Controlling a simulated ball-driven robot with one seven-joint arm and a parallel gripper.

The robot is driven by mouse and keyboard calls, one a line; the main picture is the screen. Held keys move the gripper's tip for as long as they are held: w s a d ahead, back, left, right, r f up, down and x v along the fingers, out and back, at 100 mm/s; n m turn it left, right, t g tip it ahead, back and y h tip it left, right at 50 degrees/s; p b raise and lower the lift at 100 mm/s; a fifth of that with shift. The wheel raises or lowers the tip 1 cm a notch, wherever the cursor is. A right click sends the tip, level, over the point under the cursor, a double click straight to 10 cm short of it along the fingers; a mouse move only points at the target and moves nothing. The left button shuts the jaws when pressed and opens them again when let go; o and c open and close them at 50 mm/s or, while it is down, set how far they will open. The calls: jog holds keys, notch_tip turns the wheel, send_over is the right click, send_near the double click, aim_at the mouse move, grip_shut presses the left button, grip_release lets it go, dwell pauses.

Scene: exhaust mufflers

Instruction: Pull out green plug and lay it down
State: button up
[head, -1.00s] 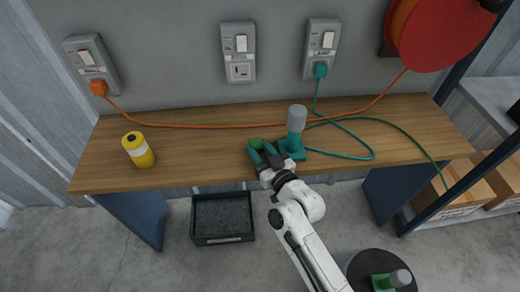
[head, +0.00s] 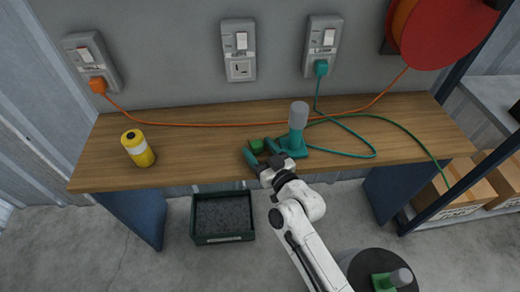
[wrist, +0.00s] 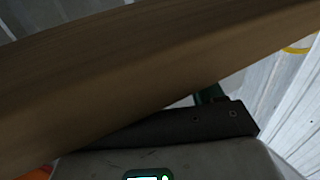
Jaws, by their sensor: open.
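A green plug (head: 256,145) lies on the wooden bench (head: 200,150), and a green cable (head: 400,135) runs along the bench at the right. My gripper (head: 259,149) is open, its two teal fingers spread with the plug at their tips. I cannot tell if either finger touches it. The middle wall socket (head: 239,68) has no plug in it. In the wrist view the brown bench edge (wrist: 130,70) fills much of the frame, with part of a green finger (wrist: 211,95) showing; the green plug is not visible there.
A teal tool with a grey cylinder (head: 298,118) stands close right of my gripper. A teal plug (head: 321,68) and an orange plug (head: 97,85) sit in the outer sockets. A yellow canister (head: 138,149) stands left. The bench between canister and gripper is clear.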

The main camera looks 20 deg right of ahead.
jog(key=s+d, duration=0.1)
jog(key=s, duration=0.9)
jog(key=shift+s+d+b, duration=0.15)
jog(key=shift+s+b, duration=0.2)
jog(key=shift+b, duration=0.05)
